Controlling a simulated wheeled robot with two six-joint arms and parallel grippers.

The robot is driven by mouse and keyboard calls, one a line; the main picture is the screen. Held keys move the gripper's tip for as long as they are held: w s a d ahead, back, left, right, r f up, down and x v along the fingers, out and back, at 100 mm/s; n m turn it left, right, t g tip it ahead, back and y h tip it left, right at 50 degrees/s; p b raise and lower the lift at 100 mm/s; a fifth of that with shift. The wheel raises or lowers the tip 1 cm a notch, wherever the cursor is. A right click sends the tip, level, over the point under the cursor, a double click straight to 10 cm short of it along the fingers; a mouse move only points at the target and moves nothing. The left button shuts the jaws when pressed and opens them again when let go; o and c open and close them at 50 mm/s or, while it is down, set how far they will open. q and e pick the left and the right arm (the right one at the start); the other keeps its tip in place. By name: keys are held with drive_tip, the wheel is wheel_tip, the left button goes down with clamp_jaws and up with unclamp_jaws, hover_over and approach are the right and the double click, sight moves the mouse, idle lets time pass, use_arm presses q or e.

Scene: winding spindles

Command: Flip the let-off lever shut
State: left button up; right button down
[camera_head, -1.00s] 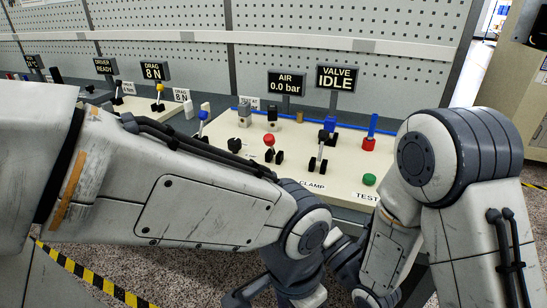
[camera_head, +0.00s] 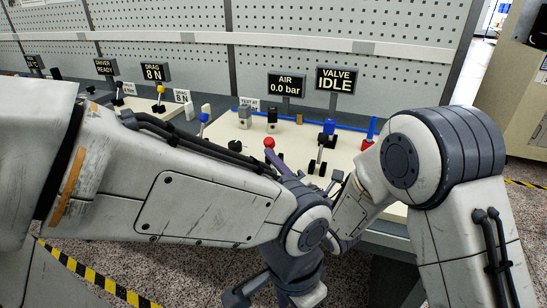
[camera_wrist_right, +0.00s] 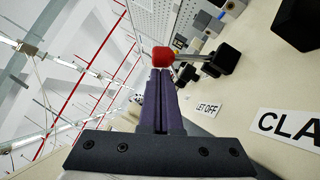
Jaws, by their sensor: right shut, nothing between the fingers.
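The let-off lever has a red knob (camera_head: 269,142) and stands on the cream panel. In the right wrist view its red knob (camera_wrist_right: 163,56) is at the fingertips, with a metal stem running right to black blocks. The LET OFF label (camera_wrist_right: 207,110) is beside the fingers. My right gripper (camera_head: 268,155) is shut and empty, its purple fingers just below the knob; the fingers also show in the wrist view (camera_wrist_right: 160,78). I cannot tell whether they touch the knob. My left gripper is mostly out of frame at the bottom, its fingers not visible.
A blue-knobbed lever (camera_head: 328,127) stands right of the red one. Valve IDLE (camera_head: 338,79) and air 0.0 bar (camera_head: 287,85) displays stand behind the panel. A red-based blue post (camera_head: 371,130) is at the right. My left forearm covers the panel's front left.

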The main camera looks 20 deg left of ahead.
drive_tip(key=shift+r, duration=0.1)
drive_tip(key=shift+w+r+m+h+p, duration=0.15)
drive_tip(key=shift+m+h+p, duration=0.15)
drive_tip(key=shift+m, duration=0.1)
drive_tip(key=shift+w+r, duration=0.1)
drive_tip(key=shift+r, duration=0.05)
drive_tip(key=shift+w+r+m+h+p, duration=0.55)
drive_tip(key=shift+r+m+p, duration=0.2)
drive_tip(key=shift+m+p, duration=0.35)
drive_tip(key=w+r+m+g+h+p, duration=0.1)
drive_tip(key=w+m+g+h+p, duration=0.1)
drive_tip(key=w+m+h+p, duration=0.1)
drive_tip(key=shift+w+d+r+m+g+p, duration=0.15)
drive_tip(key=shift+w+r+m+g+p, duration=0.2)
drive_tip(key=shift+w+m+p, duration=0.95)
drive_tip(key=shift+w+n+b, duration=0.3)
drive_tip(key=shift+w+b, duration=0.15)
